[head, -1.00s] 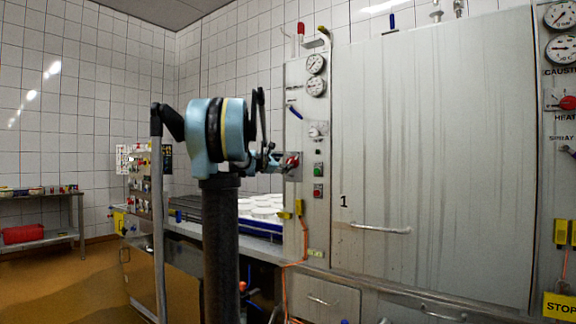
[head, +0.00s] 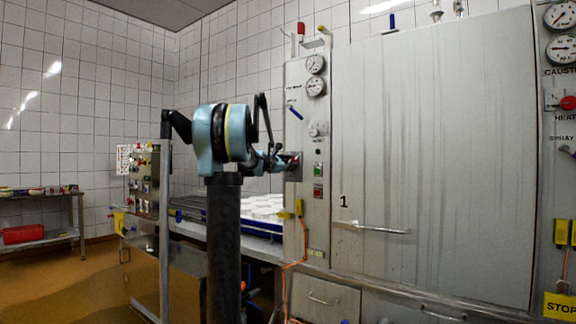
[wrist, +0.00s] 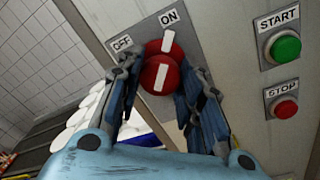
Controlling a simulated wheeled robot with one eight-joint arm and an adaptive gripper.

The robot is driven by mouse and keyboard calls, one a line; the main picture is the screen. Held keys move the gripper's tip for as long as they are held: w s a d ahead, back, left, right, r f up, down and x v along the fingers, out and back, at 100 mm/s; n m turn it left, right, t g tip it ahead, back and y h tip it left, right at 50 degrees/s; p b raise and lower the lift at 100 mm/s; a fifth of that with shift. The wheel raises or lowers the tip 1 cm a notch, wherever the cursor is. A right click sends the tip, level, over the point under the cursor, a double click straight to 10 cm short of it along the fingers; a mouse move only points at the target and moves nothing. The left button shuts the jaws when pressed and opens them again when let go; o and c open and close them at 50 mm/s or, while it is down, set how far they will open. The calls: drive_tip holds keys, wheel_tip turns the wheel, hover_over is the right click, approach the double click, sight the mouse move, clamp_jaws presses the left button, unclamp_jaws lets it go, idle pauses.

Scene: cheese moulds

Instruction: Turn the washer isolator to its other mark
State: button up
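The washer isolator (wrist: 160,76) is a red round knob with a white bar, on a grey plate with OFF at upper left and ON at upper right. Its bar stands near upright in the wrist view, leaning slightly towards ON. My gripper (wrist: 161,78) is at the knob, one finger close along each side. Whether the fingers press on it or stand just clear, I cannot tell. In the head view my gripper (head: 283,160) reaches the plate on the panel's left side and mostly hides the knob.
A green START button (wrist: 286,47) and a red STOP button (wrist: 286,109) sit right of the knob. The large grey washer door (head: 430,150) with its handle is to the right. White moulds (head: 264,205) lie in a blue tray left of the panel. An orange cable (head: 286,275) hangs below.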

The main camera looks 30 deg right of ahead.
drive_tip(key=shift+m, duration=0.5)
drive_tip(key=o, duration=1.1)
drive_tip(key=shift+c, duration=0.2)
drive_tip(key=v, duration=1.2)
drive_tip(key=shift+f, duration=0.15)
